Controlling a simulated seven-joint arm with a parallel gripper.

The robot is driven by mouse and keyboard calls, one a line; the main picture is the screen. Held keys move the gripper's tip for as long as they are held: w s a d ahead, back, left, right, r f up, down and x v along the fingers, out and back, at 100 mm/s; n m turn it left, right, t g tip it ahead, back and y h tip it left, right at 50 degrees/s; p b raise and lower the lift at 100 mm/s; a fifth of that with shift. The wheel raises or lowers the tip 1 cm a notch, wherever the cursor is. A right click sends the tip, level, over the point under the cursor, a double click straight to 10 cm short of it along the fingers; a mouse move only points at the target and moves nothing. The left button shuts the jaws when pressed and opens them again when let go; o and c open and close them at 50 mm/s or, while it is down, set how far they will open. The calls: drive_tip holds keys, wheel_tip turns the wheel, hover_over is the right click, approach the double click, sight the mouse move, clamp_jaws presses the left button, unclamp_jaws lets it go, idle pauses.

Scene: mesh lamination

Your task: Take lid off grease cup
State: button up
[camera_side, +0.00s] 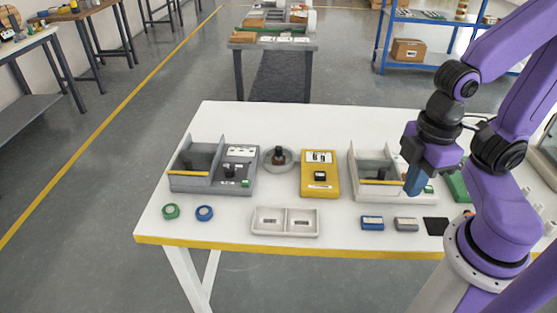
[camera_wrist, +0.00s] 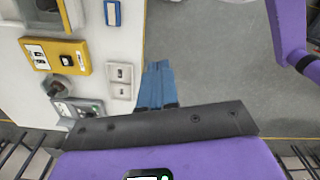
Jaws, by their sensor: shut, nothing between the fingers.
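A round grey dish (camera_side: 290,163) with a dark brown knobbed piece (camera_side: 279,155) standing in it sits on the white table. It looks like the grease cup with its lid, but the parts are too small to tell apart surely. The dish also shows at the left of the wrist view (camera_wrist: 53,90), partly blurred. My gripper (camera_side: 413,190) has blue fingers, shut and empty, above the right part of the table, well to the right of the dish. In the wrist view the fingers (camera_wrist: 158,66) are together, with floor behind them.
A yellow box (camera_side: 320,188) stands right of the dish. A grey station (camera_side: 205,184) is left of it and a lighter station (camera_side: 362,194) is under my gripper. A two-compartment tray (camera_side: 285,233), tape rings (camera_side: 171,211) and small blocks (camera_side: 372,223) lie near the front edge.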

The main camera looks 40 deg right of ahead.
drive_tip(key=o, duration=1)
drive_tip(key=shift+c, duration=0.2)
drive_tip(key=w+a+m+t, duration=0.1)
drive_tip(key=w+a+m, duration=0.15)
drive_tip(key=w, duration=0.35)
drive_tip(key=w+a+m, duration=0.1)
drive_tip(key=w+m, duration=0.2)
drive_tip(key=w, duration=0.3)
drive_tip(key=m+t+h, duration=0.3)
drive_tip(key=m, duration=1)
hover_over(279, 148)
drive_tip(key=a, duration=0.1)
drive_tip(key=f, duration=1.5)
drive_tip(key=shift+s+a+f, duration=0.1)
drive_tip(key=shift+s+f, duration=0.25)
drive_tip(key=shift+s, duration=0.05)
drive_tip(key=f, duration=0.2)
drive_tip(key=d+f, duration=0.1)
drive_tip(key=f, duration=0.1)
drive_tip(key=shift+w+f, duration=0.15)
drive_tip(key=shift+f, duration=0.1)
drive_tip(key=shift+w+f, duration=0.15)
drive_tip(key=shift+f, duration=0.2)
